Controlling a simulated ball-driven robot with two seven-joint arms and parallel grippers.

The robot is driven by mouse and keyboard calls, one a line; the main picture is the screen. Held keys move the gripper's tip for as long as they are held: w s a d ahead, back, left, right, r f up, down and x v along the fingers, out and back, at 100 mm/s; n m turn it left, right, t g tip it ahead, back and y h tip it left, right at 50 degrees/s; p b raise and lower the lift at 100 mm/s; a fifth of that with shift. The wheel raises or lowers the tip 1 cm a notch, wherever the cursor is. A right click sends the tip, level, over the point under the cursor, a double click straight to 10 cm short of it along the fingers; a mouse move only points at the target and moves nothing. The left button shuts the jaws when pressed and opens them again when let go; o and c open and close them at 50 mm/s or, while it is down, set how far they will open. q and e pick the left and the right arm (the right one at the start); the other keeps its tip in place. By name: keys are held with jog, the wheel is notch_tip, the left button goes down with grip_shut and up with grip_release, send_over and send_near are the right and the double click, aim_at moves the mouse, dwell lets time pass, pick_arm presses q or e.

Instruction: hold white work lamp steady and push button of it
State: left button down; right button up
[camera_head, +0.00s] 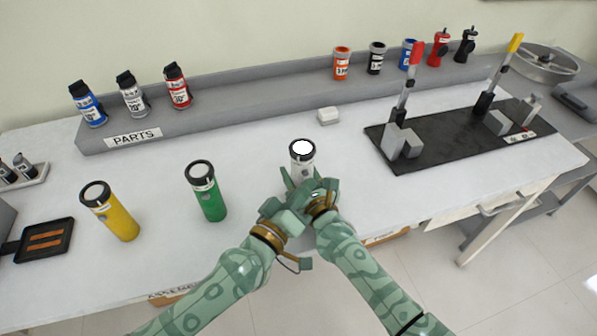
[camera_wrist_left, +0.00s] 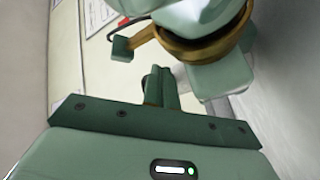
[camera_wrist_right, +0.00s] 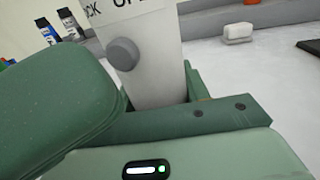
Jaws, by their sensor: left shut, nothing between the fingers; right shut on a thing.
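The white work lamp (camera_head: 302,157) stands upright near the table's front edge, with a dark rim and a bright white lens. In the right wrist view its white body (camera_wrist_right: 155,70) carries black lettering and a round grey button (camera_wrist_right: 123,53) on its side. My right gripper (camera_head: 302,179) is shut around the lamp's lower body. My left gripper (camera_head: 297,198) is shut and empty, close beside the right hand; its closed fingers show in the left wrist view (camera_wrist_left: 160,88). The hands hide the lamp's base in the head view. I cannot tell whether the left fingertips touch the lamp.
A green lamp (camera_head: 206,191) and a yellow lamp (camera_head: 110,211) stand to the left. A grey shelf (camera_head: 240,98) with cans runs along the back. A small white block (camera_head: 327,115) lies behind the lamp. A black plate with levers (camera_head: 440,155) lies to the right.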

pick_arm(q)
jog(key=shift+s, duration=0.1)
jog(key=s, duration=0.2)
jog(key=s+d, duration=0.1)
jog(key=s, duration=0.2)
jog(key=shift+s+d, duration=0.2)
jog(key=shift+s, duration=0.15)
pick_arm(e)
jog(key=o, duration=1.3)
jog(key=shift+c, duration=0.2)
jog(key=v, duration=1.2)
